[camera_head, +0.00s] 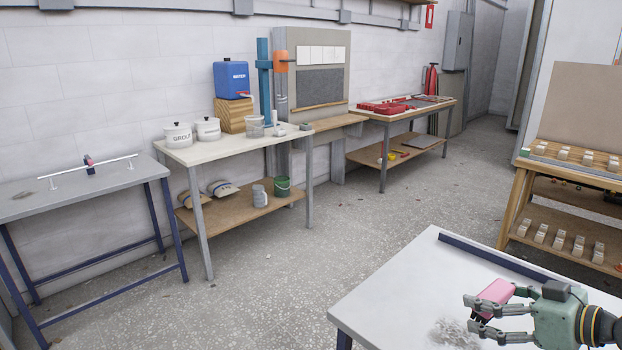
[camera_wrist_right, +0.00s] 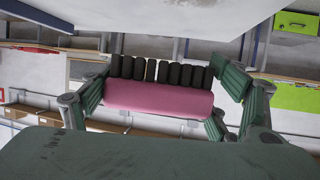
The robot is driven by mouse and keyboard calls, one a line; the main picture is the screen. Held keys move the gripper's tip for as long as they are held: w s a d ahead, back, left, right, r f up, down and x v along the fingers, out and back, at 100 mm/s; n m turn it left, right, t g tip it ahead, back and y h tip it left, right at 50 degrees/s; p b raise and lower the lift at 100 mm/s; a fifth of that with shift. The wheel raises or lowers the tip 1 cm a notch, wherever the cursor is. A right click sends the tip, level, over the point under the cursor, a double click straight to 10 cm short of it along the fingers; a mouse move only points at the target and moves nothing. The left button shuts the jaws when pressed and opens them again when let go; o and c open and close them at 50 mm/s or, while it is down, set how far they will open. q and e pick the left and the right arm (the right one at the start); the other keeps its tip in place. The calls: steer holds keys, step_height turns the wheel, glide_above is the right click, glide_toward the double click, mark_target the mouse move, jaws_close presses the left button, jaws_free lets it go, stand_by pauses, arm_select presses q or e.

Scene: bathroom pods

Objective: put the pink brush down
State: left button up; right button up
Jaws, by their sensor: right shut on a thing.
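The pink brush (camera_head: 494,292) is held in my right gripper (camera_head: 476,311) over the white table (camera_head: 400,285) at the lower right. In the right wrist view the brush's pink back (camera_wrist_right: 158,98) spans between the green fingers, with a row of dark bristle tufts along one side. The fingers are shut on it. The brush appears raised above the tabletop; the exact gap cannot be told. My left gripper is not in view.
A grey patch of dust (camera_head: 455,331) lies on the white table beneath the gripper. A dark blue strip (camera_head: 500,257) runs along its far edge. The tabletop left of the gripper is clear. A wooden rack (camera_head: 530,205) with small blocks stands behind.

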steer(key=s+a+n+g+y, duration=0.1)
steer(key=s+a+n+y, duration=0.1)
steer(key=s+a, duration=0.4)
steer(key=s+a+n+g+y, duration=0.2)
steer(key=s+a, duration=0.4)
steer(key=a, duration=0.8)
steer(key=shift+s+f+n+g+y, duration=0.15)
steer(key=shift+f+n+g+y, duration=0.15)
steer(key=shift+f+n, duration=0.25)
steer(key=shift+r, duration=0.1)
steer(key=shift+s+a+f, duration=0.1)
steer(key=shift+a+f, duration=0.05)
steer(key=shift+f, duration=0.1)
